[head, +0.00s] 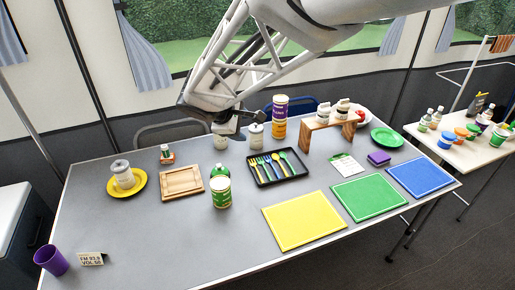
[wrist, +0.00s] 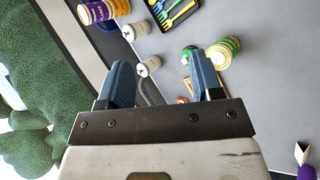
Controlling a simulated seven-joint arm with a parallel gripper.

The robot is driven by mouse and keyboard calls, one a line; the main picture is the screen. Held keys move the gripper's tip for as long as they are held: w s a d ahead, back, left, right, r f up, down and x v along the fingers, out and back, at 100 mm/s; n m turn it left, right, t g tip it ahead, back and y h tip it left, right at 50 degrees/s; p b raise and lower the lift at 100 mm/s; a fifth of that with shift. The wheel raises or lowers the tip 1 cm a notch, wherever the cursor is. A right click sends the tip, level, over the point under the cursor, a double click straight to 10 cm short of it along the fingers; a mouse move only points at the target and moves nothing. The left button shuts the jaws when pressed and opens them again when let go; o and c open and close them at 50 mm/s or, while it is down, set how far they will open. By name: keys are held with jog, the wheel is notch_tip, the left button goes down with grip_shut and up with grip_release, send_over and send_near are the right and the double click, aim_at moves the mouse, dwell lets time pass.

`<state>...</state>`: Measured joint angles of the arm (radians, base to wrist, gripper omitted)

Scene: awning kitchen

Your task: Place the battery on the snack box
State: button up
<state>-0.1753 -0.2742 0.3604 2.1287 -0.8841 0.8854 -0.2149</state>
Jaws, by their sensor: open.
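I cannot surely pick out a battery in either view; anything that small is too hard to tell. No thing is clearly marked as a snack box; a small purple box (head: 379,158) lies flat near the right of the table, and I cannot tell whether it is that box.
A wooden tray (head: 181,182), a green-yellow can (head: 220,193), a black cutlery tray (head: 277,178) and a tall purple-yellow canister (head: 280,119) surround the middle. A wooden stand (head: 330,132) bears small jars. Yellow (head: 303,221), green and blue mats lie right. The front-left table is mostly clear.

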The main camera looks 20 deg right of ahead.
jog(key=s+r+m+g+y, duration=0.1)
jog(key=s+r+m+y, duration=0.2)
jog(key=s, duration=2.3)
jog(key=shift+s+a+m+y, duration=0.3)
jog(key=shift+m+y, duration=1.6)
jog(key=shift+m, duration=2.2)
jog(key=shift+d, duration=0.1)
